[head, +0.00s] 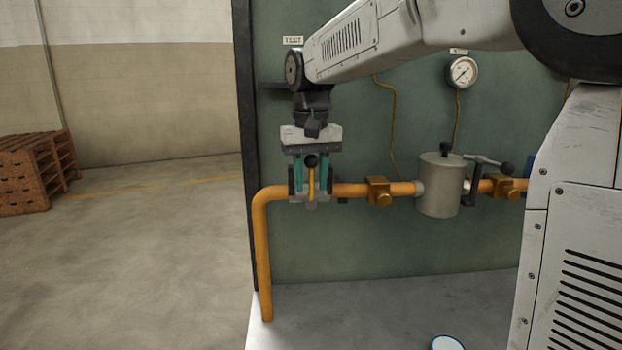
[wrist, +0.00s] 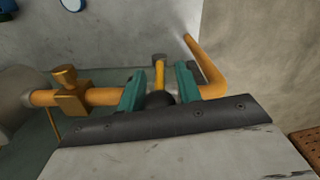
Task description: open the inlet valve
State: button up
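The inlet valve sits on the orange pipe (head: 350,190) at the left of the panel, with a yellow lever (head: 311,184) ending in a black knob (head: 311,162). The lever stands across the pipe, knob uppermost. My gripper (head: 311,188) comes down from above, with one teal finger on each side of the lever. In the wrist view the knob (wrist: 160,98) lies between the fingers (wrist: 160,90), and the yellow lever (wrist: 159,72) runs beyond it. The fingers are apart, with narrow gaps seen beside the knob in the head view. The valve body is mostly hidden.
Right along the pipe are a brass fitting (head: 379,191), a grey cylinder (head: 440,186), a grey-handled valve (head: 481,168) and another brass fitting (head: 503,187). A gauge (head: 462,72) is above. Brown crates (head: 35,170) stand far left; the floor between is clear.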

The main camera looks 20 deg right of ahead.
jog(key=shift+f, duration=0.1)
grip_shut()
jog(key=shift+a, duration=0.1)
